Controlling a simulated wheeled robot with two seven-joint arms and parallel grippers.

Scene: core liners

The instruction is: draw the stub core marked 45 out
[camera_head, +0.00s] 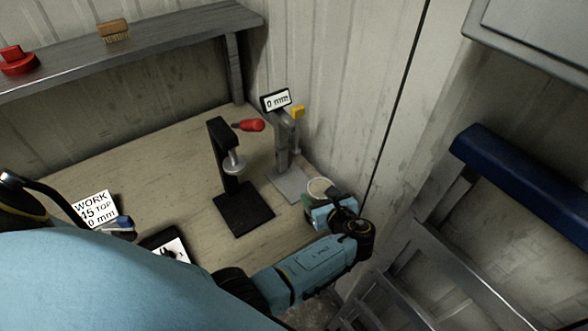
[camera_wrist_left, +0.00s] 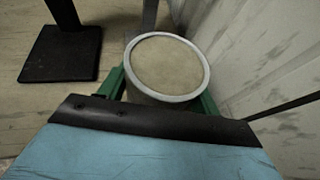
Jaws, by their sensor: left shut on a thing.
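A round core (camera_head: 318,186) with a pale, sandy top and a light metal rim stands at the right end of the bench, by the wall. It also shows in the left wrist view (camera_wrist_left: 166,66). No number can be read on it, so I cannot tell whether it is the one marked 45. My left gripper (camera_head: 320,208) is shut on it, with the green fingers (camera_wrist_left: 162,90) on either side of it. The gripper hides its lower part. My right gripper is not in view.
A black press stand (camera_head: 243,210) with a red handle (camera_head: 248,125) stands left of the core. Behind it is a grey gauge stand (camera_head: 283,150) showing "0 mm" (camera_head: 276,100). The corrugated wall (camera_head: 345,120) is close on the right. A shelf (camera_head: 170,35) runs along the back.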

